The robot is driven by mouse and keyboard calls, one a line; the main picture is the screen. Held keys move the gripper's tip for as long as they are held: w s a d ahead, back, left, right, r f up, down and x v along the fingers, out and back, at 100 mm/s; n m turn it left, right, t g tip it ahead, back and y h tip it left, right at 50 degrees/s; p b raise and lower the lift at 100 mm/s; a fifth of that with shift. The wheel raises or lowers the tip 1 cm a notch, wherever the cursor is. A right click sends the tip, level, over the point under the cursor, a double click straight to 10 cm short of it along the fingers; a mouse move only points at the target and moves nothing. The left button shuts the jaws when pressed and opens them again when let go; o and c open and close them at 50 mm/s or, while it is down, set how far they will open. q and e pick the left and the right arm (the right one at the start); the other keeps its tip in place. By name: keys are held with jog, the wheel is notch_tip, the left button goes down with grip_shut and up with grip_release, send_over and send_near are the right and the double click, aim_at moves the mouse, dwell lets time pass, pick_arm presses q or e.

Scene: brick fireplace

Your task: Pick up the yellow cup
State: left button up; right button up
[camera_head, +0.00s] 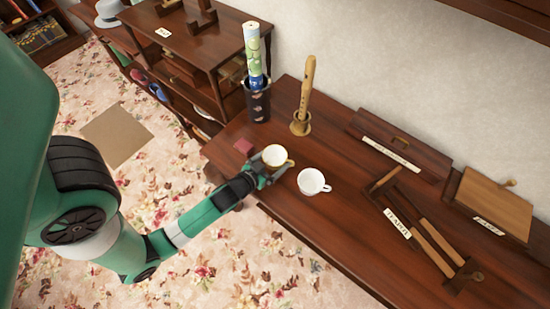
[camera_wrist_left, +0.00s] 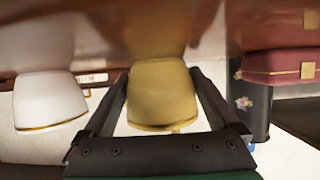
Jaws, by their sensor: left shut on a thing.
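The yellow cup (camera_head: 275,161) is at the front left of the wooden table (camera_head: 340,232), with its rim facing up and pale inside. In the left wrist view the yellow cup (camera_wrist_left: 162,92) sits between the two fingers. My left gripper (camera_head: 268,174) is shut on the yellow cup. It also shows in the left wrist view (camera_wrist_left: 160,100), with one finger on each side of the cup. I cannot tell whether the cup's base touches the table. My right gripper is in neither view.
A white cup (camera_head: 312,182) stands just right of the yellow cup. A small red box (camera_head: 243,146) is close on the left. A dark patterned holder (camera_head: 258,103) and a recorder on a stand (camera_head: 301,122) stand behind. Labelled wooden items (camera_head: 397,223) lie to the right.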

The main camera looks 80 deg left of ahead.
aim_at(275, 155)
pick_arm(q)
jog(key=shift+r+p, duration=0.3)
jog(key=shift+r, duration=0.2)
notch_tip(275, 155, up, 2)
jog(key=shift+r+p, duration=0.25)
jog(key=shift+p, duration=0.5)
jog(key=w+d+r+p, duration=0.1)
jog(key=d+r+p, duration=0.2)
jog(key=d+p, duration=0.1)
jog(key=w+d+r+p, duration=0.1)
jog(key=d+r+p, duration=0.2)
jog(key=d+p, duration=0.2)
jog(key=w+d+r+p, duration=0.1)
jog(key=d+r+p, duration=0.2)
jog(key=p, duration=0.4)
jog(key=shift+w+d+r+p, duration=0.15)
jog(key=shift+d+p, duration=0.05)
jog(key=shift+d, duration=0.2)
jog(key=shift+w+d+r+p, duration=0.1)
jog(key=shift+d+p, duration=0.05)
jog(key=shift+d, duration=0.25)
